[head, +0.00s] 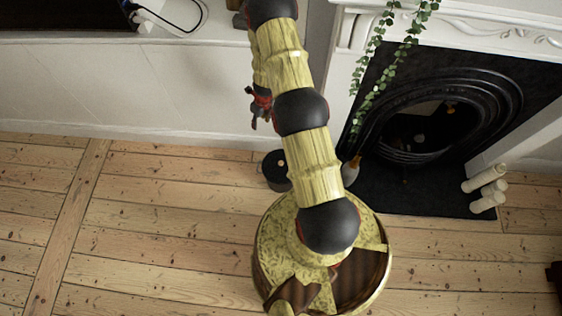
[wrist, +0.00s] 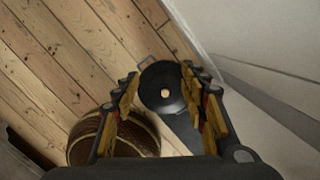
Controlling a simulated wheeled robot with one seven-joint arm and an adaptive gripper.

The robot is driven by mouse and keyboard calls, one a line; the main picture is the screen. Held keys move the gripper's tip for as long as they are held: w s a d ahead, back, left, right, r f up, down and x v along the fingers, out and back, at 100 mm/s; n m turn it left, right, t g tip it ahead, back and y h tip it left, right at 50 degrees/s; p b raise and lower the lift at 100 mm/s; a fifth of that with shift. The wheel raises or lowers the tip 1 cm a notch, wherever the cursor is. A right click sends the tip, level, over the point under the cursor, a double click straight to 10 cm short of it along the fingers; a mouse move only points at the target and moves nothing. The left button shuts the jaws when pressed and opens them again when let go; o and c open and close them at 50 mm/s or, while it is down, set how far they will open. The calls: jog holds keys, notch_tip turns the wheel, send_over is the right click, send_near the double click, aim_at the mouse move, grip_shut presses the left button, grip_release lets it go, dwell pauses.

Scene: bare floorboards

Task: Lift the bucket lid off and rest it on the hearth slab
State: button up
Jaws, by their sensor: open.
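The black bucket (head: 271,180) stands on the floorboards near the wall, left of the hearth, partly hidden by my arm in the head view. Its round dark lid (wrist: 152,97) with a small pale knob (wrist: 165,93) sits on top. The lid shows between the fingers in the wrist view. My gripper (head: 259,117) is open and empty, above the floor near the wall in the head view; its fingers (wrist: 164,105) also show in the wrist view, apart from the lid. The black hearth slab (head: 415,198) lies before the fireplace, partly behind my arm.
Several pale rolls or logs (head: 487,188) lie at the slab's right end. A dark object with a brownish tip (head: 354,163) stands at its left, partly hidden. Ivy (head: 378,75) hangs beside the fireplace (head: 440,115). The middle of the slab looks clear.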

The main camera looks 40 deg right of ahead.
aim_at(281, 162)
jog(key=s+f+m, duration=0.2)
jog(key=s+f, duration=0.2)
jog(key=f, duration=0.2)
jog(key=s+d+f+m+g, duration=0.1)
jog(key=s+f+m, duration=0.2)
jog(key=f, duration=0.4)
jog(key=s+d+f+m, duration=0.1)
jog(key=s+f+m, duration=0.1)
jog(key=s+f, duration=0.3)
jog(key=shift+s+d+f+m+g, duration=0.1)
jog(key=shift+f+m+g, duration=0.1)
jog(key=shift+f, duration=0.35)
jog(key=shift+d+f+m+g, duration=0.1)
jog(key=shift+f+g, duration=0.1)
jog(key=shift+f, duration=0.35)
notch_tip(281, 162, down, 3)
jog(key=b, duration=0.2)
jog(key=shift+r+b, duration=0.2)
jog(key=shift+b, duration=0.15)
jog(key=f+b, duration=0.1)
jog(key=b, duration=0.1)
jog(key=a+f+b, duration=0.1)
jog(key=f+b, duration=0.1)
jog(key=shift+f, duration=0.1)
jog(key=shift+d+f+b, duration=0.1)
jog(key=shift+f+b, duration=0.4)
jog(key=shift+f, duration=0.4)
jog(key=shift+c, duration=0.6)
grip_shut()
